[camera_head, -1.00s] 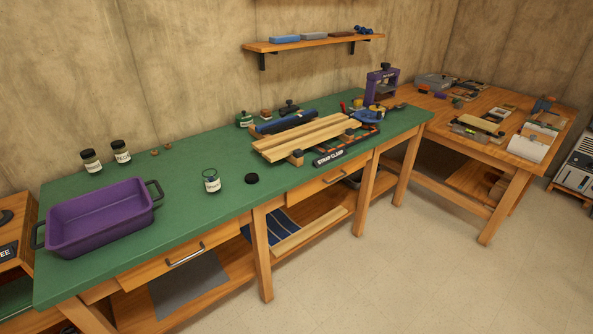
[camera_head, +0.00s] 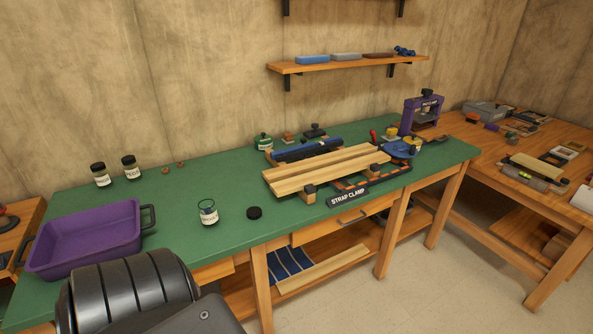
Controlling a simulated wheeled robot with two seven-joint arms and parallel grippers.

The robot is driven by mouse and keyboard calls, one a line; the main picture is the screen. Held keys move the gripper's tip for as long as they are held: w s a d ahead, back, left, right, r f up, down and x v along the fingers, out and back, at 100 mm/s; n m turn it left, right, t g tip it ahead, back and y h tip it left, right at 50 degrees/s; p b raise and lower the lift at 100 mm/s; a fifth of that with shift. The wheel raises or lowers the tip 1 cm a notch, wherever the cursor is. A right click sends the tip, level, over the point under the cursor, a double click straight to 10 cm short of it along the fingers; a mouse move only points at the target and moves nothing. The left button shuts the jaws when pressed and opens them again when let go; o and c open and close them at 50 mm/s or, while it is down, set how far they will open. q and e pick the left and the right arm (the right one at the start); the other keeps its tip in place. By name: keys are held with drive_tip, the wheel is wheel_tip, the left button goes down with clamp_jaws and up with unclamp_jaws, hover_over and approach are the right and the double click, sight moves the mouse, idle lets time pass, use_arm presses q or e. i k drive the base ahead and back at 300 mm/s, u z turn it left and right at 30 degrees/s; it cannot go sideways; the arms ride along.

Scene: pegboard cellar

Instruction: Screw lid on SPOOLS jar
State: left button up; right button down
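An open glass jar with a white label (camera_head: 209,212) stands upright on the green bench top (camera_head: 190,246); its label is too small to read surely. A black round lid (camera_head: 254,213) lies flat on the bench just right of the jar, apart from it. Two more jars with dark lids, a left one (camera_head: 101,174) and a right one (camera_head: 131,167), stand at the back left; their labels are also hard to read. A dark part of my own arm shows at the bottom left. Neither gripper is visible.
A purple tray (camera_head: 133,212) stands at the bench's left end. A wall shelf (camera_head: 345,64) hangs above. The bench around the jar and lid is clear.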

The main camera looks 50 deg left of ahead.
sight(206, 208)
drive_tip(key=u, duration=0.15)
drive_tip(key=i, duration=0.7)
drive_tip(key=u, duration=0.7)
drive_tip(key=i, duration=0.4)
drive_tip(key=u, duration=0.5)
